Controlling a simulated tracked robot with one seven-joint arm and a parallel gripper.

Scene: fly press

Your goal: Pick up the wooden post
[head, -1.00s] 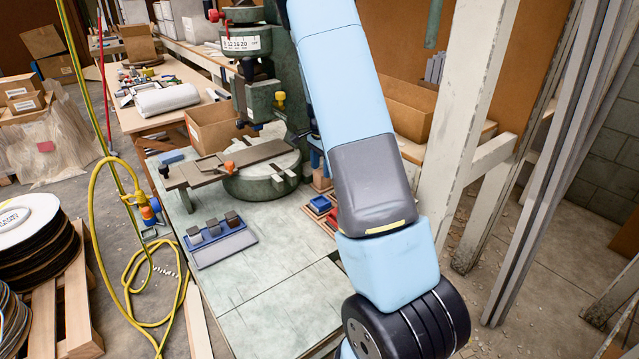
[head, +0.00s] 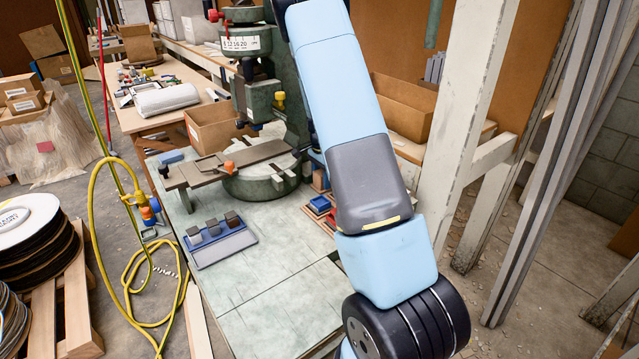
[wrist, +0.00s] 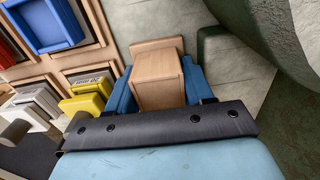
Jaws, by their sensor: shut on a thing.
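The wooden post (wrist: 158,76) is a pale wood block with a wider square end, seen close up in the wrist view. My gripper (wrist: 160,92) is shut on it, with one blue finger along each side. The post's lower part, towards the gripper, is hidden by the dark bar across the hand. Whether the post is clear of the surface beneath it cannot be told.
A wooden tray with coloured pieces in square compartments (wrist: 104,32) lies left of the post; part shows in the head view (head: 320,207). The green press base (wrist: 245,22) is close on the right. A blue rack of grey blocks (head: 220,240) stands on the bench, whose front is clear.

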